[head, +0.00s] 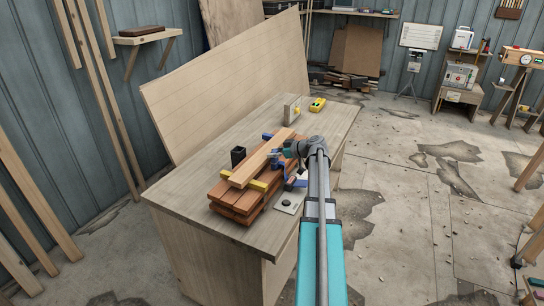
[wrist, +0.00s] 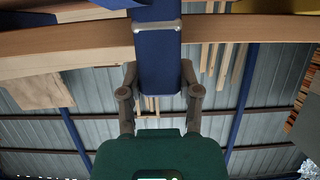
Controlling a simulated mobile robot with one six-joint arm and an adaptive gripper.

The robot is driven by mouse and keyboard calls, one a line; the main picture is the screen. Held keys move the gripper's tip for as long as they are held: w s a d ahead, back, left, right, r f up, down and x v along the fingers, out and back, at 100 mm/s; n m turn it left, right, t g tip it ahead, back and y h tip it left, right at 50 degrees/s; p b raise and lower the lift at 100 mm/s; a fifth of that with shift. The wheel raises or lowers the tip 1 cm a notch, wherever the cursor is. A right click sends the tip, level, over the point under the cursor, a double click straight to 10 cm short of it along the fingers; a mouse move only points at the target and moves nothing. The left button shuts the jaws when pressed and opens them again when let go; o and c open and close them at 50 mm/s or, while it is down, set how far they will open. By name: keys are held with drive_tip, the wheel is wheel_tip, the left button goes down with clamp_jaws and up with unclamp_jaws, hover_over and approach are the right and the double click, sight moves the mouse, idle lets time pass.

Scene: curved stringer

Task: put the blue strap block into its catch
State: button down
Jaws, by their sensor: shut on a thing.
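My gripper (wrist: 159,78) is shut on the blue strap block (wrist: 158,58), with one finger on each side of it. A pale metal bar crosses the block near the top of the wrist view. The block lies across a curved wooden strip (wrist: 70,52); I cannot tell whether they touch. In the head view my gripper (head: 282,153) is at the far part of the light wooden strip (head: 252,170), above the stacked reddish boards (head: 232,208). Several blue parts show there, partly hidden by my arm. I cannot make out the catch clearly.
The boards lie on a wooden workbench (head: 185,200). A yellow bar (head: 258,186) crosses the stack under the strip. A black cup (head: 238,156) stands behind it. A yellow device (head: 317,104) and a grey box (head: 292,108) sit at the far end. The bench's left part is clear.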

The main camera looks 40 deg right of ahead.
drive_tip(key=shift+f, duration=0.15)
drive_tip(key=shift+c, duration=1.5)
unclamp_jaws()
drive_tip(key=shift+r, duration=0.2)
drive_tip(key=shift+s+r, duration=0.1)
drive_tip(key=shift+s, duration=0.05)
drive_tip(key=p+v, duration=0.4)
drive_tip(key=v, duration=0.7)
drive_tip(key=shift+s+r+p, duration=0.2)
drive_tip(key=shift+s+p, duration=0.05)
drive_tip(key=shift+p, duration=0.05)
drive_tip(key=shift+d, duration=0.15)
drive_tip(key=shift+c, duration=0.3)
